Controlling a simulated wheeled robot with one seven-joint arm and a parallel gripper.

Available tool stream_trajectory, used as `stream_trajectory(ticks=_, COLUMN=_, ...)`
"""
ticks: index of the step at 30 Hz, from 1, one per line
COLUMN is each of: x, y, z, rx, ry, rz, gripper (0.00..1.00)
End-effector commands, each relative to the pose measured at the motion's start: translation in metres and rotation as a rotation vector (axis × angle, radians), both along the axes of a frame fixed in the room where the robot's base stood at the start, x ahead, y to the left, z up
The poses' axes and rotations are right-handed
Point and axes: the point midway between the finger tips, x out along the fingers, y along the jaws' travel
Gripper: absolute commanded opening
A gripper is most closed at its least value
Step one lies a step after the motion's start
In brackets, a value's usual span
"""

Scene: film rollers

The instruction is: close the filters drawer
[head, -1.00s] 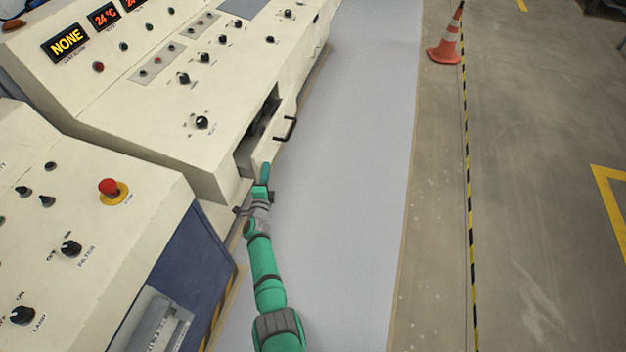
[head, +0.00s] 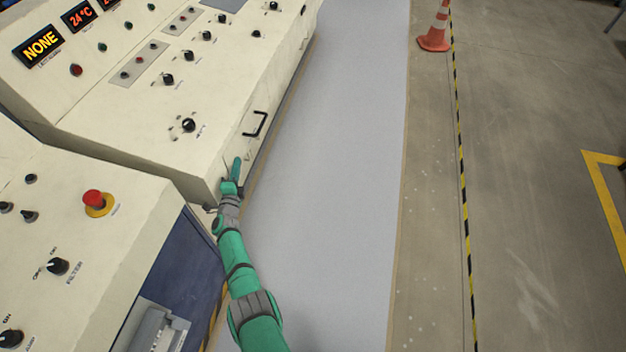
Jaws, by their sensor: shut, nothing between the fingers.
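The filters drawer (head: 258,138) is a cream front with a black bar handle (head: 256,124), in the side of the cream control console (head: 150,60). Its front sits flush or nearly flush with the console side, and no dark opening shows behind it. My gripper (head: 237,163) is green, shut and empty. Its tip is at the near end of the drawer front, below and left of the handle. I cannot tell whether it touches the front.
A nearer cream panel (head: 120,225) with a red emergency button (head: 95,200) stands at the lower left. The grey floor strip (head: 330,200) to the right is clear. An orange cone (head: 435,38) stands far right, by the yellow-black line.

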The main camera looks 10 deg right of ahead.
Motion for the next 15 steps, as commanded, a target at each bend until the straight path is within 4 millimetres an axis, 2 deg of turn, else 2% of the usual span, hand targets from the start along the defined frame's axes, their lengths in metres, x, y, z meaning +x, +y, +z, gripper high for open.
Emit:
stream_trajectory(ticks=1, x=0.001, y=0.008, z=0.003, rx=-0.001, ry=-0.002, rz=0.014, gripper=0.0)
stream_trajectory(ticks=4, x=0.001, y=0.012, z=0.003, rx=-0.001, ry=-0.002, rz=0.019, gripper=0.0)
stream_trajectory(ticks=15, x=0.0, y=0.018, z=0.004, rx=-0.004, ry=-0.002, rz=0.031, gripper=0.0)
